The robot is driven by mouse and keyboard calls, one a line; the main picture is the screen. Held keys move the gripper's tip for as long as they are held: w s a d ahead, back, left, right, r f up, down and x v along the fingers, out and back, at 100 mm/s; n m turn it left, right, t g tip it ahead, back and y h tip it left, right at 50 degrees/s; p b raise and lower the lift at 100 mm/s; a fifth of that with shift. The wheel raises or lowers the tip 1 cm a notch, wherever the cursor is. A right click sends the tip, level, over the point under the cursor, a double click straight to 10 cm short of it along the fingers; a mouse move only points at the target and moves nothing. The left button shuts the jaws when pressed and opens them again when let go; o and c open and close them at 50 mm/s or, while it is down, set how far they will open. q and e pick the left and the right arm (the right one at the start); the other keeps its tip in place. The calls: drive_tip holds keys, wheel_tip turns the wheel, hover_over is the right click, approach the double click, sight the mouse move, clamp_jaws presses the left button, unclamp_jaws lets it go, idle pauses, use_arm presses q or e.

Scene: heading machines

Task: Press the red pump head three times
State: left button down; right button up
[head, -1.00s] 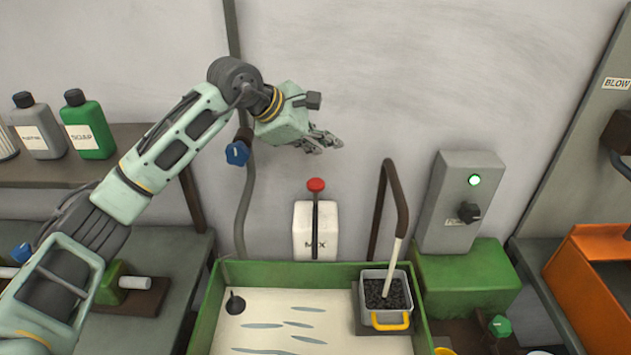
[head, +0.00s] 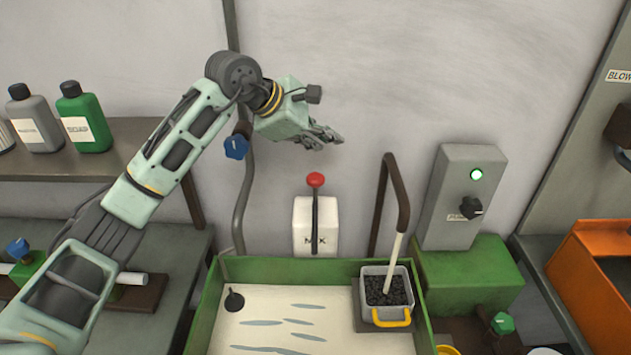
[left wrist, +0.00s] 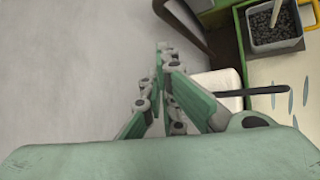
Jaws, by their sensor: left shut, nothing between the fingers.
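The red pump head (head: 315,180) is a small knob on top of a dark stem, at the white container (head: 330,226) behind the green tray. My left gripper (head: 335,136) is shut and empty, up in the air above the pump head and slightly to its right in the head view. A gap shows between them. In the left wrist view my left gripper's fingers (left wrist: 164,50) are together. The white container (left wrist: 212,92) and its dark stem show there too, but the red head is hidden behind the gripper. My right gripper is not in view.
The green tray (head: 211,305) holds a grey bin (head: 388,322) of dark pellets. A grey switch box (head: 455,205) with a lit green lamp stands further right. A blue-knobbed hose (head: 236,147) is on the left.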

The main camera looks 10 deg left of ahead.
use_arm(q)
drive_tip(key=b, duration=0.3)
hover_over(321, 181)
drive_tip(key=shift+w+d+f, duration=0.1)
drive_tip(key=shift+w+f, duration=0.05)
drive_tip(key=shift+f, duration=2.6)
drive_tip(key=shift+f+b, duration=0.4)
drive_tip(key=shift+b, duration=0.1)
drive_tip(key=shift+f+b, duration=1)
drive_tip(key=shift+f, duration=0.45)
drive_tip(key=shift+w+r+p, duration=0.1)
drive_tip(key=shift+r+p, duration=0.8)
drive_tip(key=shift+r, duration=0.95)
